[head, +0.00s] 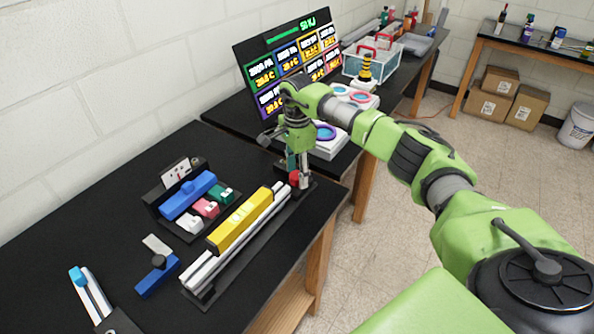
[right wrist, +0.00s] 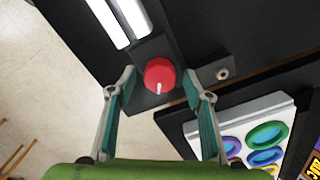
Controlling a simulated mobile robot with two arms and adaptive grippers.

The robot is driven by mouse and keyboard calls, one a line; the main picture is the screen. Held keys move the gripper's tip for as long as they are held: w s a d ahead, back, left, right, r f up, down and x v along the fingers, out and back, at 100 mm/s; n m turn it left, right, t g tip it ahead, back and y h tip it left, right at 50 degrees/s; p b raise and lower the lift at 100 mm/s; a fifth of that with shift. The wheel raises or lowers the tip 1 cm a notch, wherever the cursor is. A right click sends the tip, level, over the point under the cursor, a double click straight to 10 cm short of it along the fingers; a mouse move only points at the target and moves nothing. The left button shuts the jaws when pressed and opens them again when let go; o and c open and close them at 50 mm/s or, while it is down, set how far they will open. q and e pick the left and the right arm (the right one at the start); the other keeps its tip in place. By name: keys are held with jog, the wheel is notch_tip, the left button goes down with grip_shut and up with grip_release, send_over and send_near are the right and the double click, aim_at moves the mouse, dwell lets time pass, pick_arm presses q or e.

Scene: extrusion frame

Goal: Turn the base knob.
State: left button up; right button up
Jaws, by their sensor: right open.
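The red base knob (head: 295,180) sits at the far end of the dark base that carries the pale extrusion rails. In the right wrist view the knob (right wrist: 160,75) is round, with a short white mark at its lower edge. My right gripper (head: 298,172) points down over the knob. In the right wrist view its two teal-lined fingers (right wrist: 159,78) are open, one on each side of the knob, with visible gaps. How far the fingertips reach down beside the knob I cannot tell. My left gripper is not in view.
A yellow bar (head: 240,220) lies along the rails (head: 205,268). A tray with blue, red, green and white pieces (head: 190,195) stands left of it. A blue block with a dark knob (head: 158,275) lies nearer. A second table with a display panel (head: 290,60) is beyond.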

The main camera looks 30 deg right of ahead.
jog(key=c, duration=1.1)
